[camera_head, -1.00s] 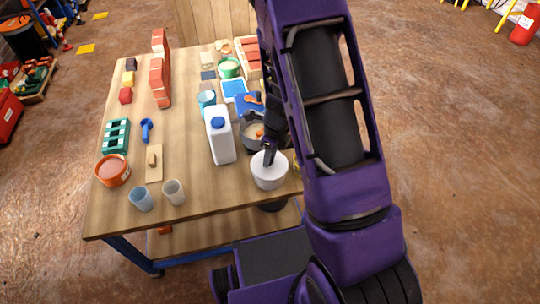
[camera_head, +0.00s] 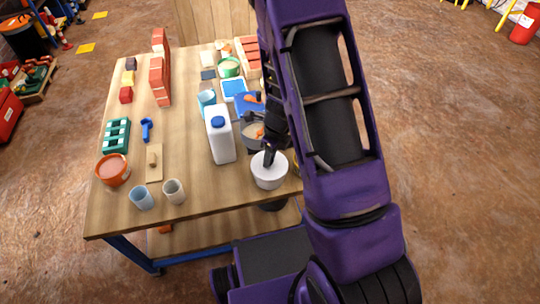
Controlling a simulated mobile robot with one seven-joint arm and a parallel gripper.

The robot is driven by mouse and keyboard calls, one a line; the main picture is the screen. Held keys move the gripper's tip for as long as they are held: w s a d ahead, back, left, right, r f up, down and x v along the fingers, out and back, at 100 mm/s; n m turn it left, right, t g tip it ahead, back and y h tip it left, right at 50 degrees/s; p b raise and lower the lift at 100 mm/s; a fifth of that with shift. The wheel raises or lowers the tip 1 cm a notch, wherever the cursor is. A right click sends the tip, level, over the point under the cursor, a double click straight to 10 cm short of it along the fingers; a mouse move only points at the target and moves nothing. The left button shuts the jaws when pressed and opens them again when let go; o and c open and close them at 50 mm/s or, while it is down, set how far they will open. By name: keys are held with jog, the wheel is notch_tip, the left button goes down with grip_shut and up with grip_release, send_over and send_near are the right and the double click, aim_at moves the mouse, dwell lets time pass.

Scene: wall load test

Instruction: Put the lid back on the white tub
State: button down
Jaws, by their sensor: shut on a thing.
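The white tub (camera_head: 269,183) stands upright near the right front edge of the wooden table. My gripper (camera_head: 268,162) points down at the top of the tub, with its fingers shut. The white lid (camera_head: 262,166) is in its grip and shows as a pale disc at the tub's top. The fingers cover part of the lid, and I cannot tell whether it sits fully on the rim.
A white jug with a blue cap (camera_head: 220,140) stands close left of the tub. A grey pot (camera_head: 251,134) is just behind. Two cups (camera_head: 142,197) and an orange bowl (camera_head: 113,170) stand at the front left. The table (camera_head: 195,175) between is clear.

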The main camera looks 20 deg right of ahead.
jog(key=shift+c, duration=0.2)
grip_release()
dwell(0.4)
jog(key=shift+r, duration=0.15)
jog(key=shift+r+p, duration=3.4)
jog(key=shift+p, duration=0.05)
grip_shut()
